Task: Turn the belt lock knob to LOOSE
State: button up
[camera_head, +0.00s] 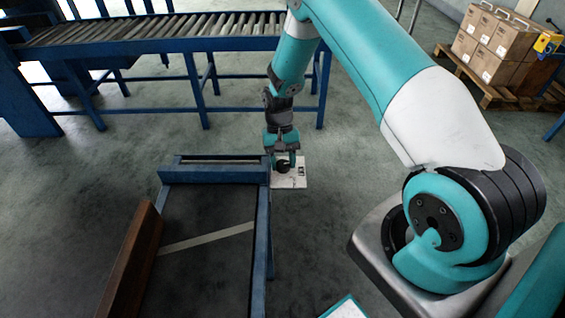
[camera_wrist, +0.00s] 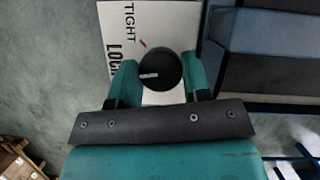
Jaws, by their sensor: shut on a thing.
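The belt lock knob (camera_wrist: 165,66) is round and black, with a short white mark near its left edge. It sits on a white panel (camera_wrist: 116,25) that reads "TIGHT", with more lettering partly hidden by a finger. A small red line shows on the panel just above and left of the knob. My gripper (camera_wrist: 158,64) is shut on the knob, one teal finger on each side. In the head view my gripper (camera_head: 282,154) comes down from above onto the knob (camera_head: 283,168). The panel (camera_head: 300,180) is fixed beside the blue frame. The word LOOSE is not visible.
A blue-framed conveyor (camera_head: 262,215) with a dark belt stands left of the panel. A roller conveyor (camera_head: 150,35) runs across the back. Cartons (camera_head: 492,45) stand on a pallet at the far right. The floor between is clear.

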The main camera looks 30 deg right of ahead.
jog(key=n+h, duration=0.1)
jog(key=n, duration=0.2)
jog(key=n+h, duration=0.1)
jog(key=n, duration=0.2)
jog(key=shift+w+a+r+n+h, duration=0.1)
jog(key=shift+w+n+h, duration=0.1)
jog(key=shift+n+h, duration=0.1)
dwell(0.4)
jog(key=o, duration=0.9)
jog(key=shift+b, duration=0.3)
jog(key=b+v, duration=0.1)
jog(key=v, duration=1.6)
jog(key=shift+w+b, duration=0.2)
jog(key=shift+b, duration=0.1)
